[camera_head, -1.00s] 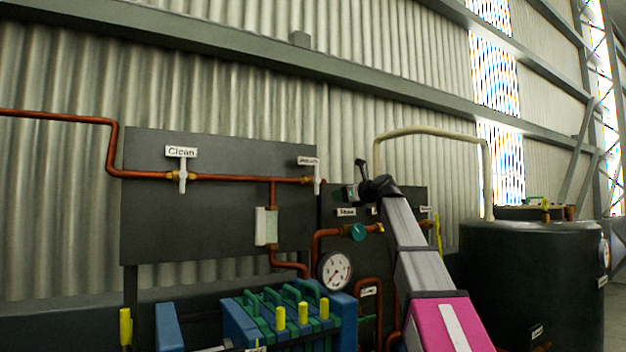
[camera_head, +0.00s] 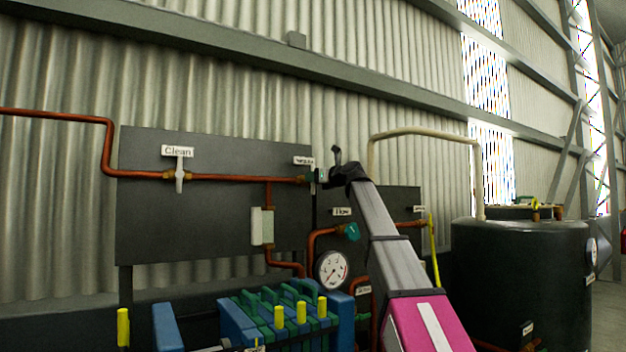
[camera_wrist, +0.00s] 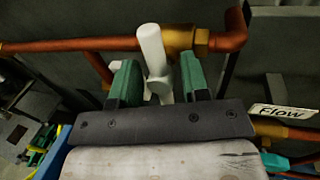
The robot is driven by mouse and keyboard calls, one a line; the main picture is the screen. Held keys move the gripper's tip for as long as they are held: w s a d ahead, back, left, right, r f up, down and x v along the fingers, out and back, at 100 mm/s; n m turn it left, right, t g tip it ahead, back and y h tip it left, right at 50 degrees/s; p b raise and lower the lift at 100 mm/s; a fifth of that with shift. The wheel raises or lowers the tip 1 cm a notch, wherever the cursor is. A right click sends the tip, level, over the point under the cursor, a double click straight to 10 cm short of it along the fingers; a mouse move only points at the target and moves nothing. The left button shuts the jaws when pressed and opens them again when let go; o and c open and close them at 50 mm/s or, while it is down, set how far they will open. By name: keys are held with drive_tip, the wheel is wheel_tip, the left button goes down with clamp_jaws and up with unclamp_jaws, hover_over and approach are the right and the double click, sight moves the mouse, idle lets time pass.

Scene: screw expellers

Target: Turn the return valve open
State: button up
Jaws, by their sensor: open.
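The return valve's small white label (camera_head: 304,160) sits at the right end of the upper copper pipe, its text hard to read. My gripper (camera_head: 322,178) is at that pipe end and hides most of the valve in the head view. In the wrist view, the white valve handle (camera_wrist: 151,48) stands across the copper pipe at a brass fitting. My gripper's two green fingers (camera_wrist: 159,82) are open, one on each side of the white valve, with visible gaps. I cannot tell whether either finger touches it.
Another white valve (camera_head: 180,175) labelled Clean is on the same pipe to the left. A teal Flow valve (camera_head: 349,231) and a pressure gauge (camera_head: 332,268) are below my arm. The Flow label (camera_wrist: 284,112) shows close to the right of my gripper. A dark tank (camera_head: 520,275) stands at right.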

drive_tip(key=shift+w+a, duration=0.3)
drive_tip(key=shift+a, duration=0.1)
clamp_jaws()
